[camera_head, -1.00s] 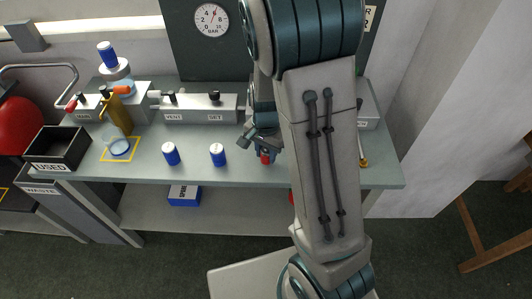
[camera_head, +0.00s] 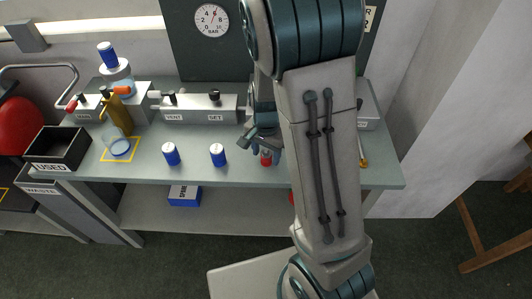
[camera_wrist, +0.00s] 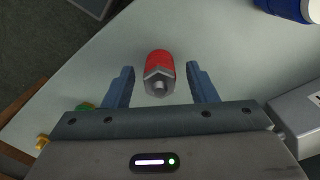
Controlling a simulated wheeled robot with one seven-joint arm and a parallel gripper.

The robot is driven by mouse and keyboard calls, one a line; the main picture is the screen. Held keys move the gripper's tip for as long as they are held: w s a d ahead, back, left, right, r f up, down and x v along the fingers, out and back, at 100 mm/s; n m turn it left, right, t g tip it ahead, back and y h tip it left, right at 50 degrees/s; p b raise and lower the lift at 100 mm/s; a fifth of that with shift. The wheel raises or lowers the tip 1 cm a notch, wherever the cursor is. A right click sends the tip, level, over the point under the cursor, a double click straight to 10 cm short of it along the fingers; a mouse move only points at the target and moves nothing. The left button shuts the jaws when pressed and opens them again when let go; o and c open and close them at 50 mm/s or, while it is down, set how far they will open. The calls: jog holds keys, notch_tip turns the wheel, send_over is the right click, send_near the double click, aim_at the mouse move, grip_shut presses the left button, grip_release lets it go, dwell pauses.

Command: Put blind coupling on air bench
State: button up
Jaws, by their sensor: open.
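The blind coupling, a red cylinder with a grey metal hex end, stands between my open fingers in the wrist view (camera_wrist: 160,68). It also shows on the bench in the head view (camera_head: 266,159), partly hidden by my arm. My gripper (camera_wrist: 160,88) is open, with a gap between each blue finger and the coupling. In the head view my gripper (camera_head: 268,142) is just above the bench top and partly covered by my arm. The air bench (camera_head: 240,172) is a grey-green table with a gauge panel behind it.
Two blue-and-white cans, one at the left (camera_head: 171,154) and one nearer the coupling (camera_head: 218,155), stand left of my gripper. A valve block marked SET (camera_head: 215,106) runs along the back. A black USED bin (camera_head: 58,149) sits at the left end.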

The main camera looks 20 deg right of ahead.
aim_at(266, 152)
notch_tip(266, 152, up, 11)
jog(key=s+r+n+t, duration=0.1)
jog(key=s+r+n, duration=0.2)
jog(key=s, duration=0.4)
jog(key=s+r+n+t, duration=0.1)
jog(key=s+r+n, duration=0.3)
jog(key=s+n, duration=0.2)
jog(key=shift+s+r+t+p, duration=0.3)
jog(key=shift+s+t+p, duration=0.1)
jog(key=shift+s+p, duration=0.1)
